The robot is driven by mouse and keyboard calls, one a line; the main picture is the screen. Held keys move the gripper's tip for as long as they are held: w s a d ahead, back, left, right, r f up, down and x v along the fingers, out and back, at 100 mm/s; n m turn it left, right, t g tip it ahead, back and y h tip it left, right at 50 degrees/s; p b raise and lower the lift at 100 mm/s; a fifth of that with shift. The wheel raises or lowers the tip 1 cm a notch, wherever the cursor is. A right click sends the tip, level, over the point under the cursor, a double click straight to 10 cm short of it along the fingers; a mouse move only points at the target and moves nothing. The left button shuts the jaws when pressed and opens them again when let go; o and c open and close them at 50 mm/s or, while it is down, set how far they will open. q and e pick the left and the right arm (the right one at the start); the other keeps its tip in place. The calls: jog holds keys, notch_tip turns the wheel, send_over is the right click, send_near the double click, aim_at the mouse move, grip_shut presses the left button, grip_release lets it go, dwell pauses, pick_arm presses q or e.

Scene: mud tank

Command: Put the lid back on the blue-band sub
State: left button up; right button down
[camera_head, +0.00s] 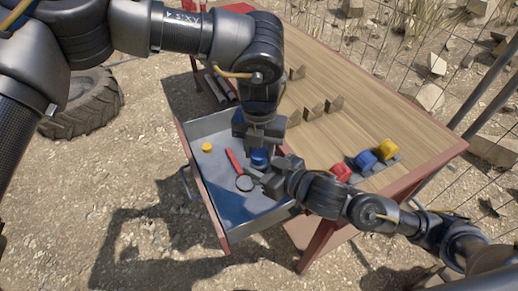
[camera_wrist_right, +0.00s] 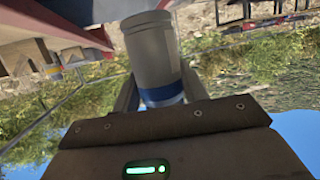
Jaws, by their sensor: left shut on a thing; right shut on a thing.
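The blue-band sub (camera_wrist_right: 153,50) is a grey cylinder with a blue band, shown in the right wrist view between the fingers of my right gripper (camera_wrist_right: 160,97). In the head view my right gripper (camera_head: 272,182) is shut over the drawer's right side, and the sub is mostly hidden there. My left gripper (camera_head: 259,146) points down just behind it. A blue round piece (camera_head: 259,159), which looks like the lid, is at my left fingertips, and that gripper is shut on it. The lid and the sub look close together; I cannot tell whether they touch.
The open grey drawer (camera_head: 215,205) holds a yellow round piece (camera_head: 207,147) and a red-handled magnifier (camera_head: 235,163). On the wooden table (camera_head: 345,115), red (camera_head: 341,172), blue (camera_head: 366,159) and yellow (camera_head: 388,149) blocks stand at the right front. Several small brackets stand further back.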

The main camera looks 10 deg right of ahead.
pick_arm(q)
jog(key=m, duration=1.1)
jog(key=shift+m, duration=0.4)
jog(key=o, duration=1.2)
jog(key=shift+c, duration=0.2)
notch_tip(320, 180, up, 12)
jog(key=shift+a, duration=0.1)
